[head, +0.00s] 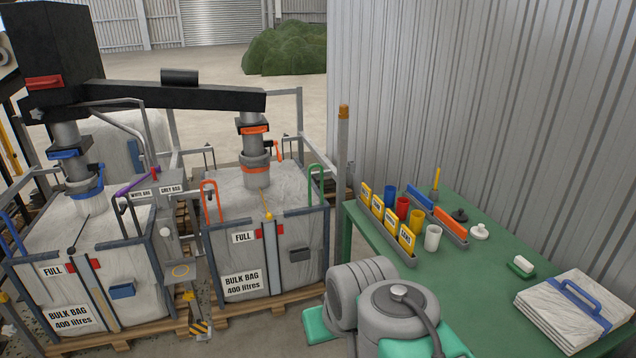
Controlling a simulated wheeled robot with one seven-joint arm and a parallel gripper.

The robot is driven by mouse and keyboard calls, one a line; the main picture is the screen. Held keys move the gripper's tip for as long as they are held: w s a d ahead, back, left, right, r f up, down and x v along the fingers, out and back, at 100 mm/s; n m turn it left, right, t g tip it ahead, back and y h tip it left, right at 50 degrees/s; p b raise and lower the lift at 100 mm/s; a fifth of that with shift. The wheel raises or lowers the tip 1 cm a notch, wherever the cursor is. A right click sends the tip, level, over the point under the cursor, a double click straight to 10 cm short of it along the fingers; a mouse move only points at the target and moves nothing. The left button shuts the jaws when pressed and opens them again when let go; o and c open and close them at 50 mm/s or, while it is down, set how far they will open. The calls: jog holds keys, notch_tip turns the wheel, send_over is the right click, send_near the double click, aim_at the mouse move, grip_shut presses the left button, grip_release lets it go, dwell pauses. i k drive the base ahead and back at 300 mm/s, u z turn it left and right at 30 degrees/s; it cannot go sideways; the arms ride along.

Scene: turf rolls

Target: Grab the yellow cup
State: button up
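The yellow cup (416,221), a deep yellow-orange, stands on the green table (485,262) in the head view. It is in a slanting row of cups, between a red cup (402,208) and a white cup (433,237). A blue cup (390,196) is at the far end of the row. Grey and teal links of my arm show at the bottom, in front of the table's near left edge. I see no fingers of my gripper, and nothing touches the yellow cup.
A grey rack of yellow-labelled items (407,240) lies left of the cups. A tray with blue and orange blocks (450,224) lies right of them. A white lidded dish (480,232), a brush (522,265) and white sheets (575,305) are farther right. Bulk bags (265,240) stand left.

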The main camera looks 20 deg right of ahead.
aim_at(416, 217)
jog(key=u, duration=0.05)
jog(key=i, duration=2.05)
jog(key=z, duration=1.1)
jog(key=i, duration=1.25)
jog(key=z, duration=0.8)
